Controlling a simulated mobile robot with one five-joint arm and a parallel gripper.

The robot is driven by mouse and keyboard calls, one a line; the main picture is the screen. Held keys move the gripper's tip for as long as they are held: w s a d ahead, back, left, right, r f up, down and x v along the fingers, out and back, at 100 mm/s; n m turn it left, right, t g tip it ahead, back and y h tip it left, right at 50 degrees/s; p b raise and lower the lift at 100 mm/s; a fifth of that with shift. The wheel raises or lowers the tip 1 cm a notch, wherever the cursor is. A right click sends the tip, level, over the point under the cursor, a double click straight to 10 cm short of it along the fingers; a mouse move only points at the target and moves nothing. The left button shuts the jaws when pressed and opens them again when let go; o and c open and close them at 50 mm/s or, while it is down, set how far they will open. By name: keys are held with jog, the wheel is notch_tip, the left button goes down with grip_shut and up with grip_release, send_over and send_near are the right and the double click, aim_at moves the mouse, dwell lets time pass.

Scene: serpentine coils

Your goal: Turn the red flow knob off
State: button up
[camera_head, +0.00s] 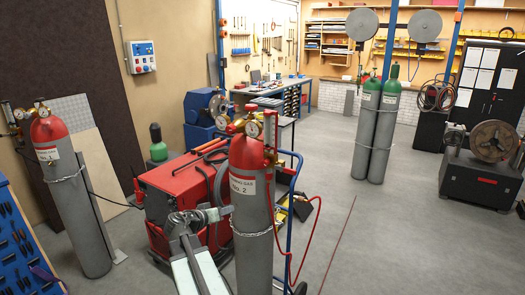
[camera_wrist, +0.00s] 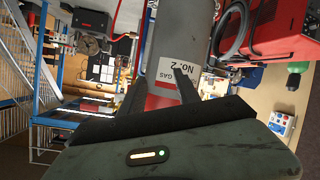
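A grey gas cylinder (camera_head: 250,215) with a red top and a "No. 2" label stands upright close in front of me. A brass regulator with gauges (camera_head: 252,127) sits on its top, with an upright red part (camera_head: 270,135) at its right side. I cannot make out the red flow knob for certain at this size. My gripper (camera_head: 218,213) is left of the cylinder, below its regulator. In the wrist view the fingers of my gripper (camera_wrist: 160,82) are spread, with the cylinder's label (camera_wrist: 178,72) beyond them. Nothing shows between them. The regulator is not identifiable there.
A red welding machine (camera_head: 180,195) stands behind and left of the cylinder. A red hose (camera_head: 318,225) hangs at the right. Another red-topped cylinder (camera_head: 75,200) stands left. Two green-topped cylinders (camera_head: 376,130) stand farther back. The floor at right (camera_head: 400,245) is clear.

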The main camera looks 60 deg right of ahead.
aim_at(264, 164)
jog(key=s+d+r+m+h+p, duration=0.2)
jog(key=s+d+r+h, duration=0.3)
jog(key=d+r, duration=0.75)
jog(key=shift+y, duration=0.3)
jog(key=d, duration=0.7)
jog(key=shift+s+r, duration=0.1)
jog(key=shift+s, duration=0.3)
grip_shut()
